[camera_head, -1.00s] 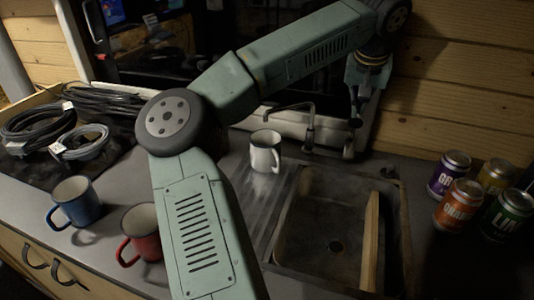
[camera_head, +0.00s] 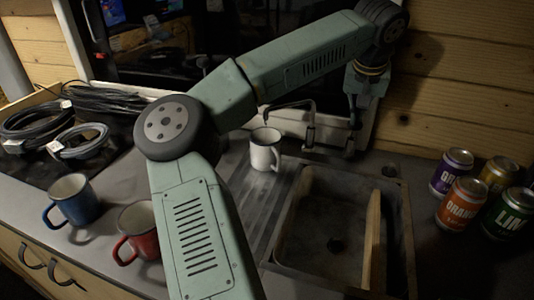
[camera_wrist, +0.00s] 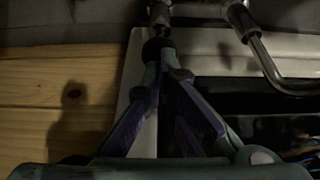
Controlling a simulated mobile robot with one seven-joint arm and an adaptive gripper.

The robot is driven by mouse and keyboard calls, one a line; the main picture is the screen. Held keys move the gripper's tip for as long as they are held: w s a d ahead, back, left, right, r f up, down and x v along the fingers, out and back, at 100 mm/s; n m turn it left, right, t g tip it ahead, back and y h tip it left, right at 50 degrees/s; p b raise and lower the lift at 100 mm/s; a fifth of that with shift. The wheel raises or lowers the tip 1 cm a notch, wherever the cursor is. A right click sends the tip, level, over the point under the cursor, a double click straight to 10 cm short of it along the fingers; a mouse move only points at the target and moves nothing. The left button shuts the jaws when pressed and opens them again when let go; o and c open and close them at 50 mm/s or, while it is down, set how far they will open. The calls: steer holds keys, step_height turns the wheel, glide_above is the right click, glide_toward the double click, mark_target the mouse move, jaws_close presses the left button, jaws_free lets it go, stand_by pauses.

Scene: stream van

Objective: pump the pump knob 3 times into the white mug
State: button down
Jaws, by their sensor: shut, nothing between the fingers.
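The white mug (camera_head: 265,149) stands upright on the counter left of the sink, below the end of the curved metal spout (camera_head: 300,103). The pump knob (camera_wrist: 158,14) seems to be the small metal piece just beyond my fingertips in the wrist view. In the head view the short dark fitting right of the spout (camera_head: 349,147) is probably its base. My gripper (camera_head: 353,120) is shut and empty, pointing down above that fitting. In the wrist view my fingertips (camera_wrist: 158,48) overlap the knob's near end; I cannot tell whether they touch.
The sink (camera_head: 325,235) has a wooden board (camera_head: 371,240) standing in it. Several cans (camera_head: 463,204) stand at right. A blue mug (camera_head: 72,199), a red mug (camera_head: 140,230) and coiled cables (camera_head: 45,130) are at left. A wooden wall is behind the gripper.

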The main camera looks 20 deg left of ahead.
steer(key=shift+f+b, duration=0.55)
steer(key=shift+f, duration=0.65)
steer(key=shift+r, duration=0.2)
steer(key=shift+r+p, duration=1.25)
steer(key=shift+p, duration=0.1)
steer(key=shift+r, duration=1.05)
steer(key=shift+r, duration=3)
